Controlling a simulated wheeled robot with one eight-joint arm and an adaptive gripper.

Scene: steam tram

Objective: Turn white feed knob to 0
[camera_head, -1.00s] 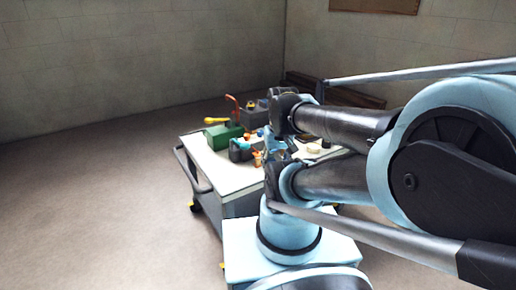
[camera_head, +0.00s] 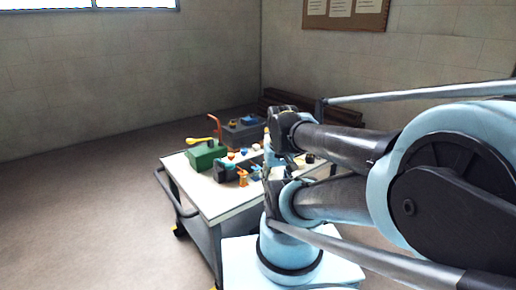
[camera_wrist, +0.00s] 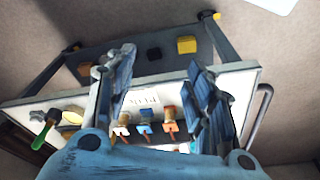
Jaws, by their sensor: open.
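My gripper (camera_wrist: 160,68) is open, its two blue fingers spread apart with nothing between them. Beyond the fingers in the wrist view is a pale panel or cart top with a small lettered label. In the head view my gripper (camera_head: 273,150) is partly hidden by my arm, over the cart's right part.
The cart (camera_head: 205,200) carries a green box (camera_head: 208,157) with a yellow lever (camera_head: 200,141), a grey box (camera_head: 243,134) and several small coloured parts. A dark handle (camera_head: 172,195) sticks out on its left. Floor on the left is clear. A notice board (camera_head: 345,12) hangs behind.

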